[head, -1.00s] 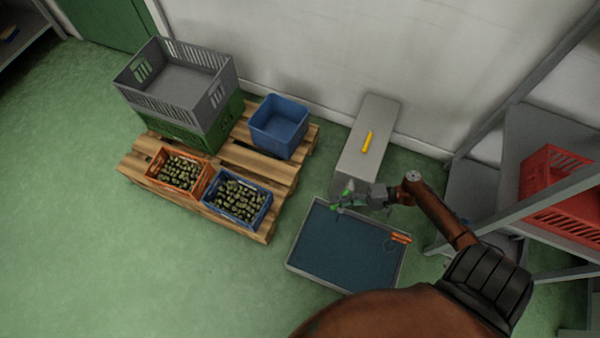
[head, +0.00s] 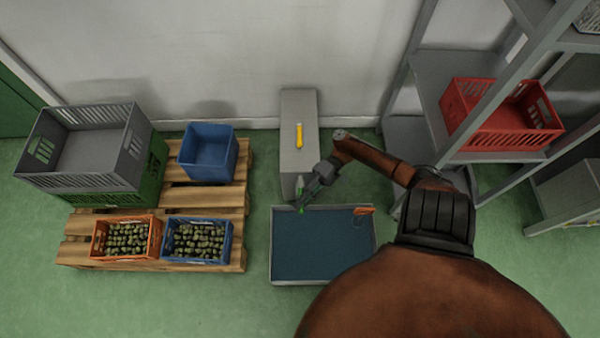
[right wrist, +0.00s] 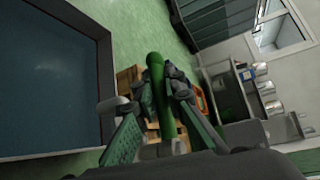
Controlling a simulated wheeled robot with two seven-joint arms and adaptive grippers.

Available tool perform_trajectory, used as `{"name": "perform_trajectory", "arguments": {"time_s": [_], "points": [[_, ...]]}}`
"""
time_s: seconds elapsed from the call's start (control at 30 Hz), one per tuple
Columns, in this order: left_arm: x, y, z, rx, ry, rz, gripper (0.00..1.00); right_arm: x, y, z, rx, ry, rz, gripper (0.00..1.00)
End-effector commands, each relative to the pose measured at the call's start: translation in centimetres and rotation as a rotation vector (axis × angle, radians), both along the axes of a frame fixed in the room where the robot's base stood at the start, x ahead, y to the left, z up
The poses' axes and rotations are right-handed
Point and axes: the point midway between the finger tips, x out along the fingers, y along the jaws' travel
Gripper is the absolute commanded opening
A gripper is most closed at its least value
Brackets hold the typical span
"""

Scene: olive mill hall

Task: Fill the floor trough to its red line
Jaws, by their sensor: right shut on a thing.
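The floor trough (head: 273,250) is a shallow grey-rimmed tray on the floor, holding dark blue liquid. Its liquid also shows at the left of the right wrist view (right wrist: 45,75). The gripper is shut on a slim green rounded piece (right wrist: 156,75), standing between the fingers in the right wrist view. Its lower part is partly hidden by the fingers. My left gripper is out of view.
A wooden pallet (head: 190,196) at left carries a blue bin (head: 208,153), stacked crates (head: 85,150) and two olive crates. Metal shelving with a red crate (head: 500,115) stands at right. Floor between pallet and trough is clear.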

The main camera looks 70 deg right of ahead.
Motion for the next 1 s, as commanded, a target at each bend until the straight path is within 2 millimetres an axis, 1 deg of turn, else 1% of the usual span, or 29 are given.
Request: {"name": "perform_trajectory", "arguments": {"time_s": [0.03,0.13,0.17,0.4,0.43,0.67,0.77,0.87,1.0], "points": [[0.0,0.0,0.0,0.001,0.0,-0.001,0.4,-0.5,0.1,-0.1,0.002,0.006,0.009,0.0],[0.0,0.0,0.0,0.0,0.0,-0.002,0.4,-0.6,0.0,-0.1,0.002,0.007,0.008,0.0],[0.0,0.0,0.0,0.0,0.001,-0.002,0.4,-0.6,0.0,-0.1,0.002,0.007,0.008,0.11],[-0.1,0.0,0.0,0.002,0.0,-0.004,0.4,-0.5,0.0,-0.1,0.001,0.006,0.006,0.27],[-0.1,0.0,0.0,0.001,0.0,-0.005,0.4,-0.4,0.1,-0.1,0.002,0.005,0.006,0.28],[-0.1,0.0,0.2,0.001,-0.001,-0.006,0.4,-0.3,0.1,-0.1,0.001,0.004,0.006,0.28],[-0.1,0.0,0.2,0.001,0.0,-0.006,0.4,-0.4,-0.3,0.0,0.0,0.004,0.004,0.28],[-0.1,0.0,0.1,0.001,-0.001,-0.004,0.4,-0.8,-1.3,0.2,-0.001,0.005,0.004,0.28],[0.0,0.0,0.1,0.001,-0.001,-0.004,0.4,-1.7,-3.8,0.8,0.0,0.006,0.001,0.28]]}}
